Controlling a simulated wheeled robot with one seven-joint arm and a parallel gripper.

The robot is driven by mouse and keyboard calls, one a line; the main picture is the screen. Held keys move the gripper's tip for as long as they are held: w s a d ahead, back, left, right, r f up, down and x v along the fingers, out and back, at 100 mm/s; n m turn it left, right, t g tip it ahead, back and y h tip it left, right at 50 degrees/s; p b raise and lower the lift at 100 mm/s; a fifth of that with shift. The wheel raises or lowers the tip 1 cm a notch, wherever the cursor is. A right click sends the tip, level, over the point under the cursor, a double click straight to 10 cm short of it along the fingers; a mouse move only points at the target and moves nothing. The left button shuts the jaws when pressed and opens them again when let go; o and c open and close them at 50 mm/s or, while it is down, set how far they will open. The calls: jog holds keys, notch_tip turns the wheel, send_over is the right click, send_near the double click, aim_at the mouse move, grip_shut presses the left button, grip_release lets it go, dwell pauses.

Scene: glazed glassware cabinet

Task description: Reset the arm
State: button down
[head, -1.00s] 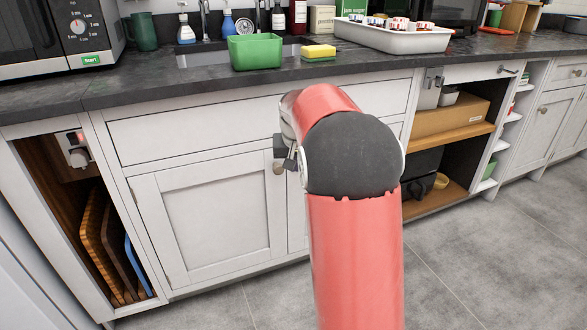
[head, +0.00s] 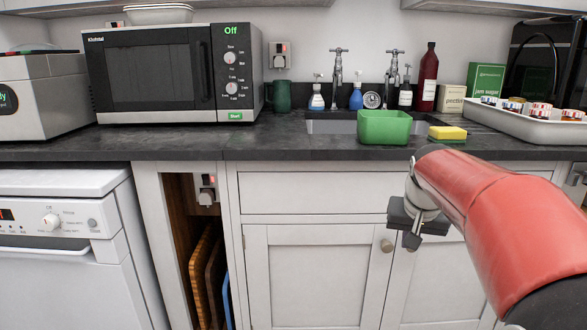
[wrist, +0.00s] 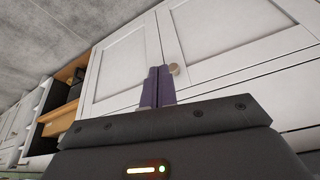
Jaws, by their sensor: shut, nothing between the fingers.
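My red arm enters the head view from the lower right. My gripper (head: 411,240) hangs at its end, in front of the white cupboard doors (head: 310,275) below the counter. In the wrist view my gripper's two dark purple fingers (wrist: 157,86) are together with nothing between them. They point towards the doors, close to a round knob (wrist: 174,68) in the picture. I cannot tell whether they touch it.
A dark counter (head: 290,145) runs above the cupboards. It carries a microwave (head: 150,75), a green tub (head: 384,127), a yellow sponge (head: 447,132) and a white tray of jars (head: 520,122). A white dishwasher (head: 70,240) stands at left. An open niche holds boards (head: 202,275).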

jog(key=s+a+f+n, duration=0.1)
jog(key=s+a+f, duration=0.1)
jog(key=s, duration=0.6)
jog(key=s+a+f+n, duration=0.1)
jog(key=s+a+f, duration=0.1)
jog(key=s+a, duration=0.3)
jog(key=s+a+f+n+t+y, duration=0.1)
jog(key=s+a+f, duration=0.1)
jog(key=s, duration=0.9)
jog(key=shift+a+f, duration=0.4)
jog(key=shift+a, duration=0.5)
